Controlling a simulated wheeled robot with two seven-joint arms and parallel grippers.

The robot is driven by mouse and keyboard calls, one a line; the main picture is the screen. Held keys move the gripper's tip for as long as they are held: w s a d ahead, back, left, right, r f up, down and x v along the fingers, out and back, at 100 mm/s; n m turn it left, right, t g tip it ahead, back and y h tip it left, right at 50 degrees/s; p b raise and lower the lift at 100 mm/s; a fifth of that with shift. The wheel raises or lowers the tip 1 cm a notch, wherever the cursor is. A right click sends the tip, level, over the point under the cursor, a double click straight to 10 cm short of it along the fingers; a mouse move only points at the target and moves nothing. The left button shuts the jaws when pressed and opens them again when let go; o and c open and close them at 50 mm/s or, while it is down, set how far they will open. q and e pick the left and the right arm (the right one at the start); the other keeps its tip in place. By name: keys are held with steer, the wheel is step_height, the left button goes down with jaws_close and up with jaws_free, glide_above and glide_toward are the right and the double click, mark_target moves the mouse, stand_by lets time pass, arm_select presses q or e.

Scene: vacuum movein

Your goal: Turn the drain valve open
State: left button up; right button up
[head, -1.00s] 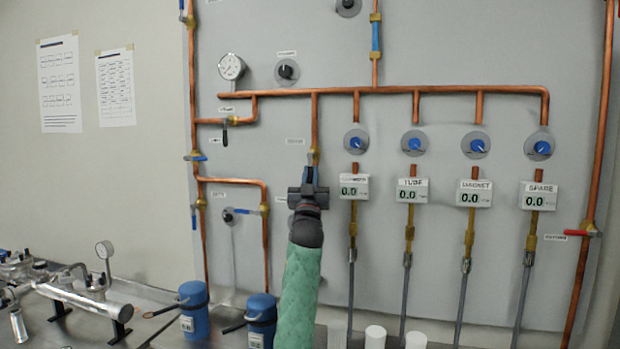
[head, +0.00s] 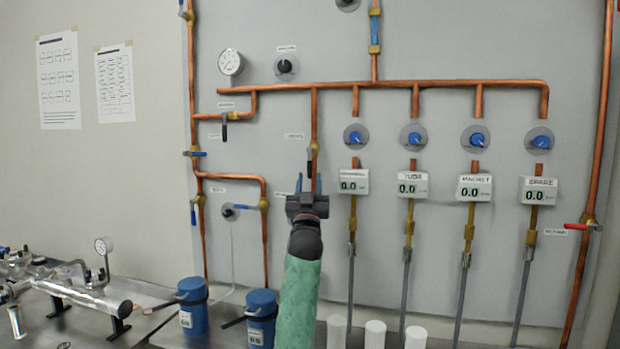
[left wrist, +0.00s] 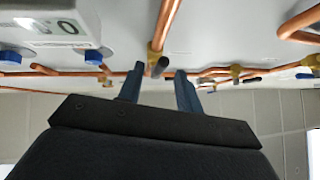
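A small valve (head: 312,154) with a dark, downward-pointing handle ends the short copper drop pipe left of the displays. Its label is too blurred to read, so I cannot confirm that it is the drain valve. My left gripper (head: 307,184) is just below this valve, with two blue fingers pointing up, apart and empty. In the left wrist view the open left gripper (left wrist: 158,90) has the dark handle's end (left wrist: 160,66) ahead of it, roughly in line with the gap. I cannot tell whether they touch. My right gripper is out of view.
Several blue knobs (head: 414,138) and white displays (head: 411,185) are at the right. A red-handled valve (head: 582,227) is at far right. Left are a blue-handled valve (head: 195,154) and a black-handled one (head: 224,128). Blue canisters (head: 193,311) and white cylinders (head: 375,334) stand below.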

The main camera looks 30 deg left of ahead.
arm_select(q)
steer(key=v, duration=0.3)
steer(key=shift+s+d+f+b, duration=0.15)
steer(key=shift+f+b, duration=0.1)
steer(key=shift+b, duration=0.15)
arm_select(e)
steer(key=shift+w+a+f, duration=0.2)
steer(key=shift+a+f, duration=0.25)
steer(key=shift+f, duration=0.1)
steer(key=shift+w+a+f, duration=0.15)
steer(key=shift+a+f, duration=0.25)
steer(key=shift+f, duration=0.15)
